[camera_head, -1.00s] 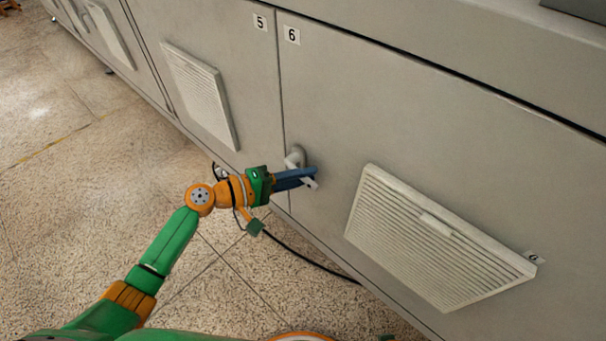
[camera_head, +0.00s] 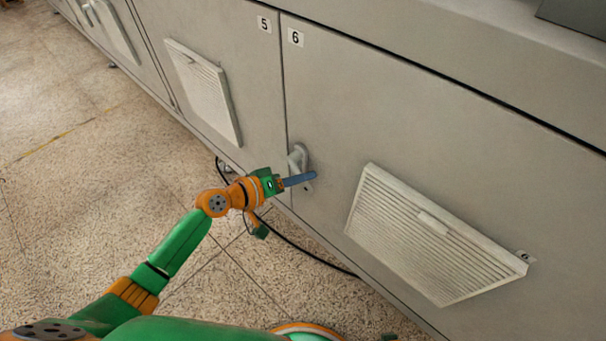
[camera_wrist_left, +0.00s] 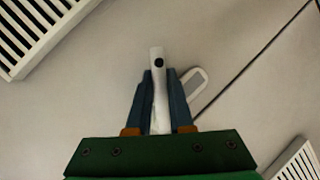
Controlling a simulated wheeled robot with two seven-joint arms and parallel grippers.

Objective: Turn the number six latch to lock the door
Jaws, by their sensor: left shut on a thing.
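The number six door (camera_head: 335,110) is a grey cabinet panel with a "6" label (camera_head: 295,37) at its upper left corner. Its latch (camera_head: 298,157) is a light grey handle on an oval base near the door's left edge. My left gripper (camera_head: 301,179) is at the latch, with its blue fingers over the lower part of the handle. In the left wrist view, the left gripper (camera_wrist_left: 160,100) is shut on the white latch handle (camera_wrist_left: 157,62), one finger on each side. The oval base (camera_wrist_left: 196,86) shows to the right, at an angle to the handle. My right gripper is not in view.
A louvred vent (camera_head: 430,235) stands out from door six to the right of the latch. Door five (camera_head: 235,60) with its own vent (camera_head: 203,95) is to the left. A black cable (camera_head: 310,252) lies on the speckled floor (camera_head: 90,190) below.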

